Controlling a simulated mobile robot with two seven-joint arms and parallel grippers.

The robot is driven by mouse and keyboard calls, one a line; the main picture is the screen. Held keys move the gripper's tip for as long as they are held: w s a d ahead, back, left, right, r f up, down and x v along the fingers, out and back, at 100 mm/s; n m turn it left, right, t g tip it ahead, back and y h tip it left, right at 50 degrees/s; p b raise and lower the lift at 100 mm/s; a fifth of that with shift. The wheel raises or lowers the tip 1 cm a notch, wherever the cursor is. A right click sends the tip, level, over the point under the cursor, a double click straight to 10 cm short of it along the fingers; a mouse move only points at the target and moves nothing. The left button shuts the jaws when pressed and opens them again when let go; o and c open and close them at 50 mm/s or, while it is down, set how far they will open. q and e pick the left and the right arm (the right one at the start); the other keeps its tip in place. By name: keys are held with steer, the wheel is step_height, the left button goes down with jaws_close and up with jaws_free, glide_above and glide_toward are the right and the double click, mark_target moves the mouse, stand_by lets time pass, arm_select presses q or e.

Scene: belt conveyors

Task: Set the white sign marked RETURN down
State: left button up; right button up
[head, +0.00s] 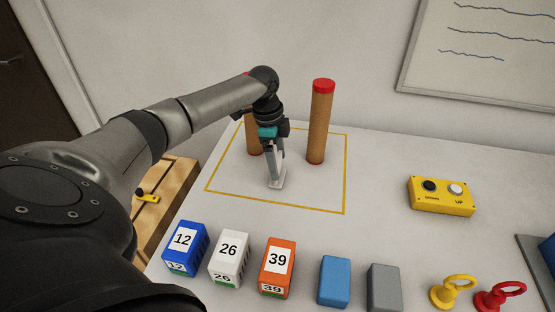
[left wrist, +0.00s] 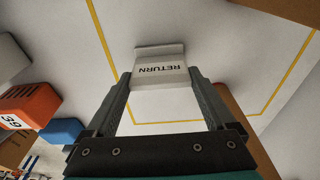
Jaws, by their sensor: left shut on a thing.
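My left gripper (head: 274,166) points down inside the yellow outline (head: 345,177) on the table. It is shut on the white sign (head: 277,184), which shows small and mostly edge-on below the fingers in the head view. In the left wrist view the white RETURN sign (left wrist: 160,72) sits between the two fingertips, its black lettering upside down, with a pale foot beyond it. The sign looks upright and at or very near the table top; I cannot tell whether it touches. My right gripper is not in view.
A brown post with a red top (head: 320,120) stands right of my gripper; another brown post (head: 254,136) stands behind it, partly hidden. In front are numbered blocks 12 (head: 184,250), 26 (head: 229,260) and 39 (head: 276,268). A yellow button box (head: 441,196) is at right.

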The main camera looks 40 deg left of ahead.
arm_select(q)
steer(key=o, duration=1)
steer(key=shift+f, duration=0.1)
steer(key=shift+o, duration=0.2)
step_height(320, 180, up, 12)
steer(key=a+p, duration=0.1)
steer(key=p, duration=0.1)
steer(key=shift+s+a, duration=0.25)
steer(key=shift+s, duration=0.2)
